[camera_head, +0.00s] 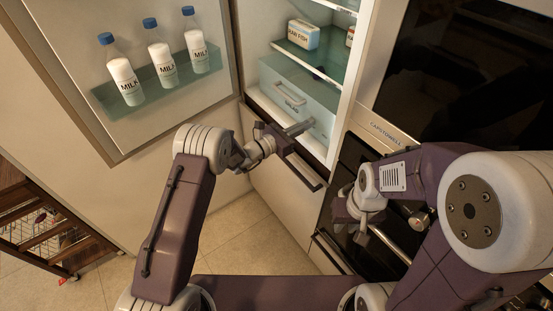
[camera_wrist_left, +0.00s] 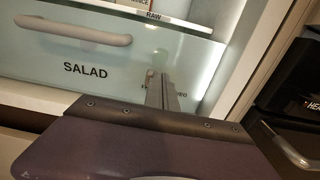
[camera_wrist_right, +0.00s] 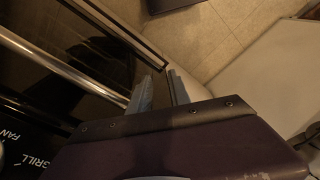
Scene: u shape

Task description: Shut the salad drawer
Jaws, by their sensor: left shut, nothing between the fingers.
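The salad drawer (camera_head: 300,88) is a pale, see-through box at the bottom of the open fridge, with a light handle and the word SALAD on its front. It also shows in the left wrist view (camera_wrist_left: 110,75). How far it stands out is hard to tell. My left gripper (camera_head: 308,126) is shut and empty, its fingers at the drawer's lower front; in the left wrist view its fingertips (camera_wrist_left: 158,66) overlap the front, right of the label. Contact cannot be told. My right gripper (camera_head: 345,210) is low by the oven; its fingers (camera_wrist_right: 158,88) appear a little apart and empty.
The fridge door (camera_head: 70,60) stands open at the left, with several milk bottles (camera_head: 160,52) in its rack. A shelf above the drawer holds a box (camera_head: 302,34). The oven (camera_head: 385,165) with its bar handle is at the right.

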